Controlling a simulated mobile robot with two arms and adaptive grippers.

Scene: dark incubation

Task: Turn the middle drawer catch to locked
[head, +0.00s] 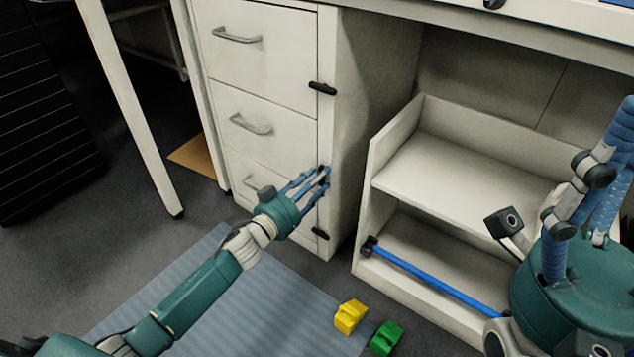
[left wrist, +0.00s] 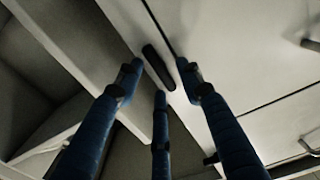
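The drawer cabinet (head: 266,77) stands at centre left in the head view, with three drawers stacked and a dark catch at each one's right edge. The middle catch is mostly hidden by my left fingers there. In the left wrist view the middle catch (left wrist: 158,67) is a black bar standing along the drawer's side gap, not across it. My left gripper (head: 321,177) is open, its blue fingers spread around the catch, with no clear contact visible. My right gripper (head: 583,220) is close by at the right; its finger closure is unclear.
The top catch (head: 322,88) and bottom catch (head: 320,233) lie across their gaps. Yellow (head: 350,316) and green (head: 386,338) blocks lie on the floor by a blue-grey mat (head: 265,310).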

